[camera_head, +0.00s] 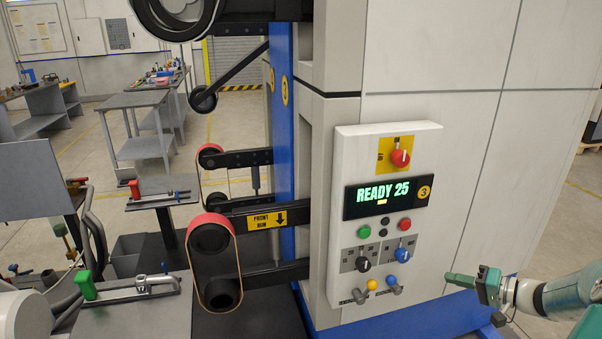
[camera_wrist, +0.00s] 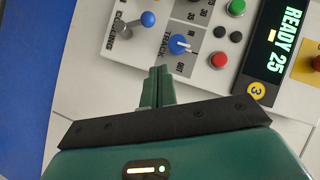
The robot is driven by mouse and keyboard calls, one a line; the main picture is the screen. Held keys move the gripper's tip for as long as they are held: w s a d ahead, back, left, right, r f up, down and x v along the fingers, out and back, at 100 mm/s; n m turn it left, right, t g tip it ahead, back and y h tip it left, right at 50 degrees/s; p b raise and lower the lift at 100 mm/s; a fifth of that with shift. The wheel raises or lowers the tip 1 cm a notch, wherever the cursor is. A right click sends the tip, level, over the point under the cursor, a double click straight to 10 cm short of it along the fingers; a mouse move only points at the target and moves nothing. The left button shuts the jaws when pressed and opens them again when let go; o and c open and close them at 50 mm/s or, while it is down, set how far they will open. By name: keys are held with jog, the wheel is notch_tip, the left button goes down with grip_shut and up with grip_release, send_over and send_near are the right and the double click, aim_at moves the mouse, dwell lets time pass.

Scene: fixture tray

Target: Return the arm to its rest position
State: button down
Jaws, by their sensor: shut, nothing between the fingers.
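My gripper (camera_head: 452,278) is at the lower right in the head view, to the right of the control panel (camera_head: 349,142) and apart from it. Its green fingers are shut together with nothing between them. In the wrist view my gripper (camera_wrist: 159,72) points toward the panel's lower part, near a blue knob (camera_wrist: 179,45) marked TRACK. My arm (camera_head: 560,292) reaches in from the right edge. The rest position itself is not marked in either view.
The panel carries a display (camera_head: 388,196) reading "READY 25", a red switch (camera_head: 400,158), buttons, knobs and small levers. Belt rollers (camera_head: 211,235) stand left of the machine. Floor is visible at right.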

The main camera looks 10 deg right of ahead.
jog(key=a+r+n+g+h, duration=0.1)
jog(key=a+r+n+g, duration=0.2)
jog(key=a, duration=0.8)
jog(key=a+r+n+g, duration=0.1)
jog(key=a+r+g, duration=0.3)
jog(key=a, duration=0.7)
jog(key=s+a+r+n+h, duration=0.1)
jog(key=s+a+r+h, duration=0.2)
jog(key=s+a, duration=0.4)
jog(key=s+a+r+n+h, duration=0.1)
jog(key=s+a+r+h, duration=0.2)
jog(key=s+a, duration=0.4)
jog(key=shift+s+a+r+h, duration=0.15)
jog(key=shift+s+a+h, duration=0.15)
jog(key=shift+s+h, duration=0.6)
